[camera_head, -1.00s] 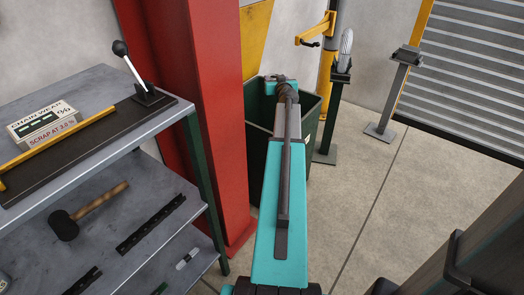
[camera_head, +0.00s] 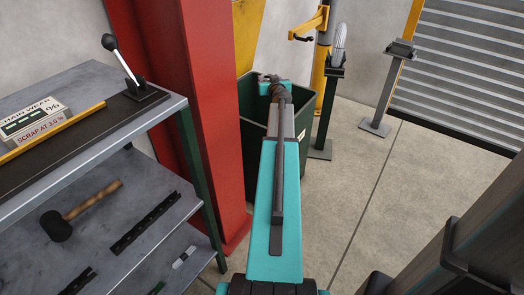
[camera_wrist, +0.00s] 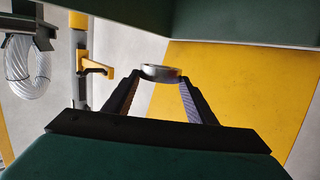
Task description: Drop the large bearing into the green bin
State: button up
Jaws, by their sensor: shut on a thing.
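The large bearing is a grey metal ring (camera_wrist: 163,71) in the wrist view. My gripper (camera_wrist: 162,77) is shut on it, with the black fingertips at its two sides. The green bin (camera_head: 248,135) stands on the floor beyond the red column in the head view, and the end of my arm reaches over its open top. In that view my arm covers part of the bin, and I cannot make out the fingertips or the bearing. A dark green surface (camera_wrist: 220,20) crosses the top of the wrist view, probably a bin wall.
A red column (camera_head: 190,120) stands left of the bin. A grey shelf unit (camera_head: 70,85) with a mallet (camera_head: 85,210) is at the left. A post with a silver coil (camera_head: 341,42) stands right of the bin.

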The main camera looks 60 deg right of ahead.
jog(key=shift+f+b, duration=0.65)
jog(key=shift+f, duration=0.95)
jog(key=o, duration=1.2)
jog(key=shift+s+a, duration=0.1)
jog(key=shift+v, duration=6.85)
jog(key=shift+f, duration=0.1)
